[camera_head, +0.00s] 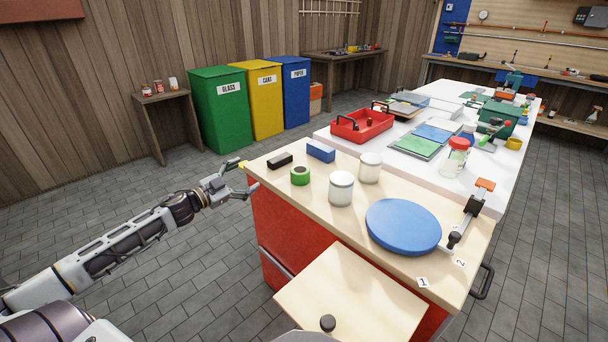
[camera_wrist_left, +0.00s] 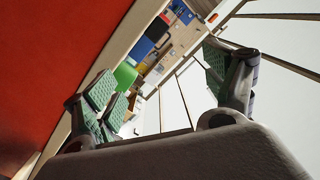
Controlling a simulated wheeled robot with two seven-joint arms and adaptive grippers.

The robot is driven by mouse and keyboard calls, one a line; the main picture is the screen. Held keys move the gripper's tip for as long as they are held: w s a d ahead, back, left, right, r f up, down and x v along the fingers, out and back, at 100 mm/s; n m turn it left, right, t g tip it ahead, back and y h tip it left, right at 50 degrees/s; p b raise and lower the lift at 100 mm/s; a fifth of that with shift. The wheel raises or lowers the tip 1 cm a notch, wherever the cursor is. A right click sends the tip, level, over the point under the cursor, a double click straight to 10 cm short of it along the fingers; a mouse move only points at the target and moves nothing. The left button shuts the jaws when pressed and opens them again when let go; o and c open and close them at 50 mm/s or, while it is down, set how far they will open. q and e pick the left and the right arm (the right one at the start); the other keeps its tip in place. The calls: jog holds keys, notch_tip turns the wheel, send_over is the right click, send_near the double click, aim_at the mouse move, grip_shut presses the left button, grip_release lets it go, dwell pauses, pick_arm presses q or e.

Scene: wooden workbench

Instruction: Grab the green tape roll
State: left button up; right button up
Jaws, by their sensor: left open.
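The green tape roll (camera_head: 300,176) lies flat near the left edge of the wooden workbench top (camera_head: 330,225), in front of the blue block. My left gripper (camera_head: 243,175) is open and empty, just off the bench's left edge, to the left of the tape roll and apart from it. In the left wrist view my left gripper (camera_wrist_left: 165,95) shows two spread fingers with green pads and nothing between them. My right gripper does not show.
A black block (camera_head: 280,160) and a blue block (camera_head: 321,151) lie behind the roll. White jars (camera_head: 341,189) (camera_head: 370,168) stand to its right, and a blue disc (camera_head: 403,226) lies farther right. The red cabinet side (camera_wrist_left: 60,60) is close to the left gripper.

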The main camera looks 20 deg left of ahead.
aim_at(300, 175)
pick_arm(q)
jog(key=s+d+n+g+h, duration=0.2)
jog(key=d+h, duration=0.3)
jog(key=shift+d+r, duration=0.15)
jog(key=shift+d, duration=0.25)
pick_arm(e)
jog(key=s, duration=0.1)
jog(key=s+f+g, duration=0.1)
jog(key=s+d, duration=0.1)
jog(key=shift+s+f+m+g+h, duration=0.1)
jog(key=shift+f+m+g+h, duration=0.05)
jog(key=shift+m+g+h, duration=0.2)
pick_arm(q)
jog(key=shift+w+d, duration=0.1)
jog(key=shift+w, duration=0.05)
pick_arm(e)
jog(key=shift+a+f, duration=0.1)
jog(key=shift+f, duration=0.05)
pick_arm(q)
jog(key=shift+b+x, duration=1.5)
jog(key=shift+x, duration=2.4)
jog(key=shift+w+d, duration=0.15)
jog(key=shift+w, duration=0.05)
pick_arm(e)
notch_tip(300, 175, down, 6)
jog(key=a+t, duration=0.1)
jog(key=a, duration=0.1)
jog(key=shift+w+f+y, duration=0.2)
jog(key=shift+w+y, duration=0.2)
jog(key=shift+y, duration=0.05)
